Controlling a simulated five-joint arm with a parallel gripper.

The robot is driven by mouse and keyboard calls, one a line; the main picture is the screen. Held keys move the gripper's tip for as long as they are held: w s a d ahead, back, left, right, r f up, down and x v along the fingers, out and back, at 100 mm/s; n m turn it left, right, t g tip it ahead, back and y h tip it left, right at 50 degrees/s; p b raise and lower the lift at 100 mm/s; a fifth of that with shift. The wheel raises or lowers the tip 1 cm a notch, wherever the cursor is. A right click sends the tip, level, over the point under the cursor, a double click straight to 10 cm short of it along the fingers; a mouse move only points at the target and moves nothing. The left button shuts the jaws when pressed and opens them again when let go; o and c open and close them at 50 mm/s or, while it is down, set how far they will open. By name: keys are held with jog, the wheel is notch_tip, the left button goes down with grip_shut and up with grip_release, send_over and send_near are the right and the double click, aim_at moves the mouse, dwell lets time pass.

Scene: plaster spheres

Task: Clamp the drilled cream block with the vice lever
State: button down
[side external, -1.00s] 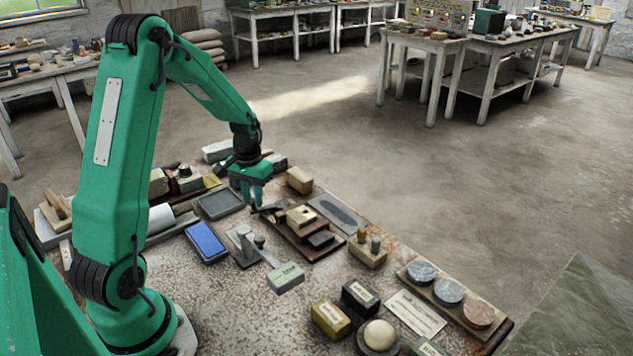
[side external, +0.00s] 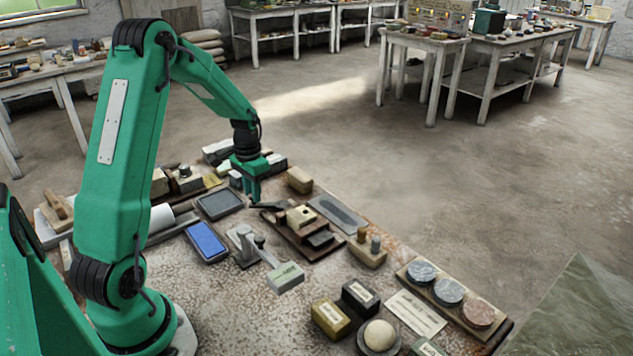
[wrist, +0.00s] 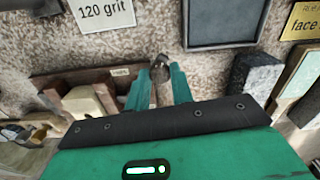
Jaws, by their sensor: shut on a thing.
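The drilled cream block (side external: 300,215) sits in the wooden vice (side external: 330,250) with its dark hole facing up. A dark lever (side external: 268,206) sticks out at the vice's far left end. My gripper (side external: 252,201) points down at this lever, left of the block. In the wrist view my gripper (wrist: 158,82) is shut on the lever's rounded knob (wrist: 160,66), which shows between the green fingertips. The lever's contact with the vice jaw is hard to make out.
A blue-topped stone (side external: 207,241) and a grey slab (side external: 219,203) lie left of the vice. A grey metal fixture (side external: 246,245) stands in front.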

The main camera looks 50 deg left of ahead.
jog(key=m, duration=0.1)
jog(key=w+a+m, duration=0.1)
jog(key=shift+w+a+m, duration=0.2)
jog(key=shift+w+m, duration=0.05)
jog(key=shift+m, duration=0.15)
jog(key=m, duration=0.1)
jog(key=w+a+m, duration=0.1)
jog(key=shift+w+m, duration=0.25)
jog(key=shift+m, duration=0.15)
jog(key=shift+w+a+m, duration=0.15)
jog(key=shift+w+m, duration=0.65)
jog(key=shift+m, duration=0.4)
jog(key=shift+w+m, duration=0.75)
jog(key=shift+m, duration=0.45)
